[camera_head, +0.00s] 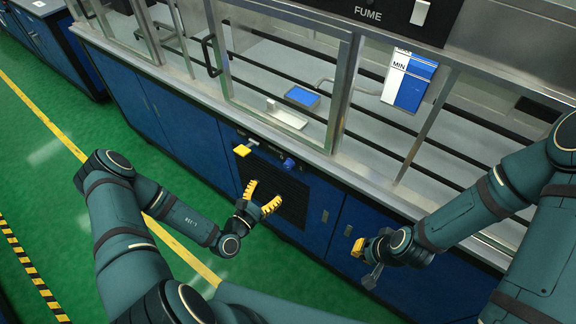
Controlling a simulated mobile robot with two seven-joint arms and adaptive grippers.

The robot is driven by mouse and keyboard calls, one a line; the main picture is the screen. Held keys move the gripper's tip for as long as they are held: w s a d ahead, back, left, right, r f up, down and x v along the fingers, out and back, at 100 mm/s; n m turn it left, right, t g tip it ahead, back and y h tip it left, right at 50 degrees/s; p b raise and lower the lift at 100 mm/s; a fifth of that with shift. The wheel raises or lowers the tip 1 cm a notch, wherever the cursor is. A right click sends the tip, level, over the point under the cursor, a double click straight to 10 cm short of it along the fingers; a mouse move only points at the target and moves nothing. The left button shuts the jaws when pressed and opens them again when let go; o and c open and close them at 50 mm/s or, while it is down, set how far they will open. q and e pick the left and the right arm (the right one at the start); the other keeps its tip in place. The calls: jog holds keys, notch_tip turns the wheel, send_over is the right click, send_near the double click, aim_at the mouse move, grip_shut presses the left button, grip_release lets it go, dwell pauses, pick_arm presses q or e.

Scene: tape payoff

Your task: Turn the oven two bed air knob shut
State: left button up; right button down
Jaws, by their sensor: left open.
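On the dark panel (267,150) under the fume hood's front edge I see a yellow knob or handle (242,150) at the left and a blue one (288,164) to its right. The panel's small lettering is unreadable, so I cannot tell which is the bed air knob or how it is turned. My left gripper (262,196) has its yellow fingers spread, empty, in front of the black louvred grille and below both knobs, apart from them. My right gripper (360,250) is further right, in front of the blue cabinets; its fingers are partly hidden and its opening is unclear.
The steel fume hood (340,165) has glass sashes and a dark handle (211,56). A blue-screened device (302,97) and a blue-white "MIN" card (408,80) show there. Blue cabinets (190,118) stand below. Green floor (60,150) is open at left.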

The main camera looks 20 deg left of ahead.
aim_at(287, 168)
pick_arm(q)
jog(key=b+x, duration=0.1)
jog(key=x, duration=1.1)
jog(key=shift+d, duration=0.1)
grip_shut()
